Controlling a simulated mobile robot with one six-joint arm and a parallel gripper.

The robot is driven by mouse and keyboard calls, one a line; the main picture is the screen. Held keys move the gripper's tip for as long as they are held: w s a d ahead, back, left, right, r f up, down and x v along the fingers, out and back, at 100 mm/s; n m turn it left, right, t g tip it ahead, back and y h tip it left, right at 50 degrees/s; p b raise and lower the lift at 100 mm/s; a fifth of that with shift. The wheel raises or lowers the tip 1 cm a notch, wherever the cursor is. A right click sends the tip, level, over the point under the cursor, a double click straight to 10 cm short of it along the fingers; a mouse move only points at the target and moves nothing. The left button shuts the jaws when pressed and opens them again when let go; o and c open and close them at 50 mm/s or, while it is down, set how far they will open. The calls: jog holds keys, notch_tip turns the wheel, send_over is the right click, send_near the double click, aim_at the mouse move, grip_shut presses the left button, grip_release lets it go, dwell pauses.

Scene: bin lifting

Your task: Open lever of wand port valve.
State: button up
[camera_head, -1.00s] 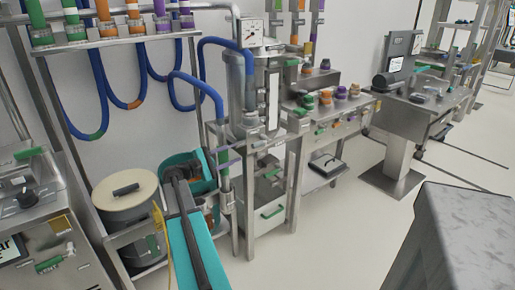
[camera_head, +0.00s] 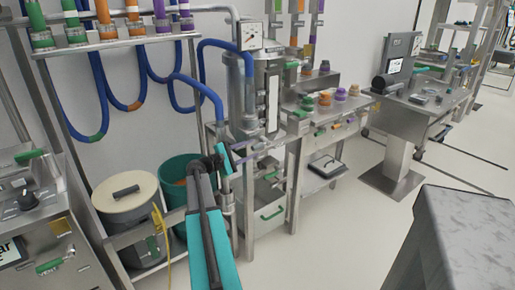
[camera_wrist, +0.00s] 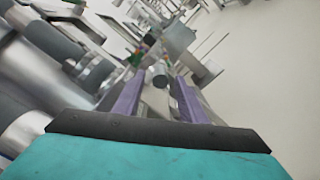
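My gripper (camera_head: 250,155) is at the centre-left of the head view, beside the vertical pipe under the blue hose and in front of the steel stand. In the wrist view its two purple fingers (camera_wrist: 158,82) are apart, with nothing clearly held between them. A grey cylindrical part (camera_wrist: 157,74) shows between and beyond the fingertips; I cannot tell if it touches them. The wand port valve and its lever cannot be told apart clearly; my gripper and wrist cover part of the pipework there.
A blue hose (camera_head: 205,88) runs down to the pipe. A cream-lidded drum (camera_head: 125,192) and a green bin (camera_head: 178,170) stand at lower left. A steel bench (camera_head: 335,128) with coloured caps stands to the right. Grey floor (camera_head: 350,240) is clear in front.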

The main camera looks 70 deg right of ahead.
aim_at(258, 146)
jog(key=shift+x, duration=2.3)
